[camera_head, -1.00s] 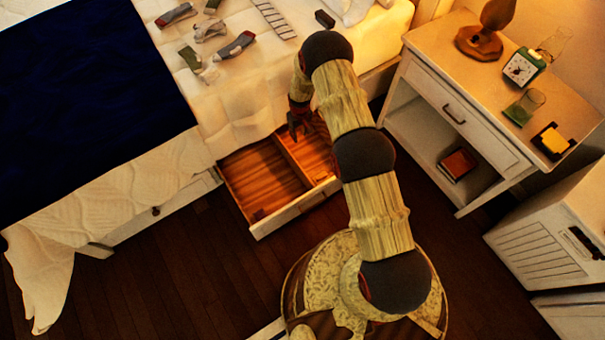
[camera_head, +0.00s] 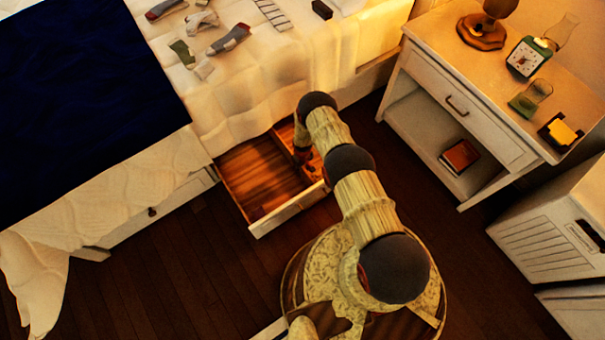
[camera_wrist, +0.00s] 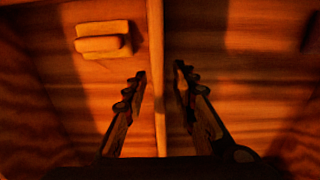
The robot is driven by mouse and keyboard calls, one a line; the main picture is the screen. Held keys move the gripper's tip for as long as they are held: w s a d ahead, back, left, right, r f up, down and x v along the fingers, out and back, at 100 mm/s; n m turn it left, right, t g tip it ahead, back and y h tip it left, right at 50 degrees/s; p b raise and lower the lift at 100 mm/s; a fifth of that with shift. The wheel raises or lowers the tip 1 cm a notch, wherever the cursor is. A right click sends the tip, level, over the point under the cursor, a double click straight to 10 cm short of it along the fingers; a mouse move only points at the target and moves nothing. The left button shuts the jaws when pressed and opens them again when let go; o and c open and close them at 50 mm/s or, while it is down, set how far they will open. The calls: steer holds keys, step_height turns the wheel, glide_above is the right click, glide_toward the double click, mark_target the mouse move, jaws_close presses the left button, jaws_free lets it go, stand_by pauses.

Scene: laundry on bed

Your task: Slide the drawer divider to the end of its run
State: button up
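The drawer (camera_head: 290,213) stands open below the bed's side in the head view. A thin wooden divider (camera_head: 287,155) splits it into two compartments. In the wrist view the divider (camera_wrist: 157,85) runs upright through the middle of the picture. My gripper (camera_wrist: 161,71) is inside the drawer, its dark fingers apart, one on each side of the divider. In the head view my gripper (camera_head: 303,154) is small and partly hidden by my arm.
A small wooden block (camera_wrist: 103,40) lies left of the divider in the wrist view, and a dark piece (camera_wrist: 311,32) sits at the right edge. The bed (camera_head: 245,100) with socks on it overhangs the drawer's back. A nightstand (camera_head: 470,130) stands to the right.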

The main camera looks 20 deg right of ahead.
steer(key=shift+f+b, duration=0.45)
steer(key=shift+f, duration=1)
steer(key=shift+c, duration=0.7)
jaws_close()
